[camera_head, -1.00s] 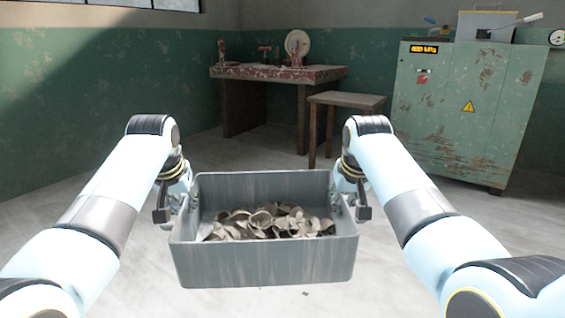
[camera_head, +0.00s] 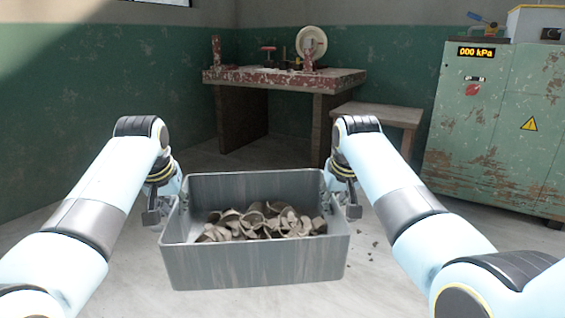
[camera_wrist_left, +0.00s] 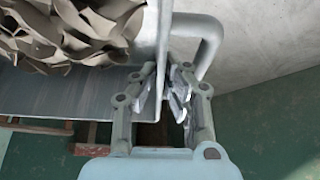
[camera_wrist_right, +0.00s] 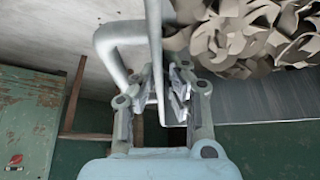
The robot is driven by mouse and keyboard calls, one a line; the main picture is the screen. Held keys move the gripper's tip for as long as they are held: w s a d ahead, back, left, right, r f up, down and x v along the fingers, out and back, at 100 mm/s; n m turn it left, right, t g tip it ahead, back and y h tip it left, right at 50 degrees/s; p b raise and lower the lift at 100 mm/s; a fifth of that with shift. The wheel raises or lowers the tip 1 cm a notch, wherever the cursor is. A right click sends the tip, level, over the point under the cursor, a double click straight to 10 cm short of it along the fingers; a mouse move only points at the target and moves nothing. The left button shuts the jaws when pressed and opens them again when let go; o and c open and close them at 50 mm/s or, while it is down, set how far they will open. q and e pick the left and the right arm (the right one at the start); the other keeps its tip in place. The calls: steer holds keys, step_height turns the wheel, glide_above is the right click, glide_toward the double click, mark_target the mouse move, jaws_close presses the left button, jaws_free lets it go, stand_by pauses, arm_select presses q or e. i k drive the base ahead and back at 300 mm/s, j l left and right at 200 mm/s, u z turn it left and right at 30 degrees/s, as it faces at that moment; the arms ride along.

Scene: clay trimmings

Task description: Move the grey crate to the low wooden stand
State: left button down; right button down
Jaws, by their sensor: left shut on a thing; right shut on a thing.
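The grey crate (camera_head: 255,262) is held up in front of me, roughly level, in the head view. It holds curled clay trimmings (camera_head: 262,222). My left gripper (camera_head: 160,205) is shut on the crate at its left side, by the tube handle (camera_wrist_left: 211,45) in the left wrist view. My right gripper (camera_head: 345,200) is shut on the crate at its right side, by the other handle (camera_wrist_right: 112,45). The fingertips are partly hidden. The low wooden stand (camera_head: 378,114) is beyond the crate to the right, beside the workbench, with a bare top.
A worn red-topped workbench (camera_head: 285,80) with a round plate (camera_head: 311,42) and tools stands at the back. A green cabinet (camera_head: 500,130) stands at the right. Open floor lies between the crate and the furniture; dark crumbs (camera_head: 372,245) lie on it to the right.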

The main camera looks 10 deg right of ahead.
mark_target(380, 108)
steer(key=i, duration=1.45)
steer(key=i+z, duration=0.3)
steer(key=i+j+z, duration=0.15)
steer(key=i+z, duration=0.2)
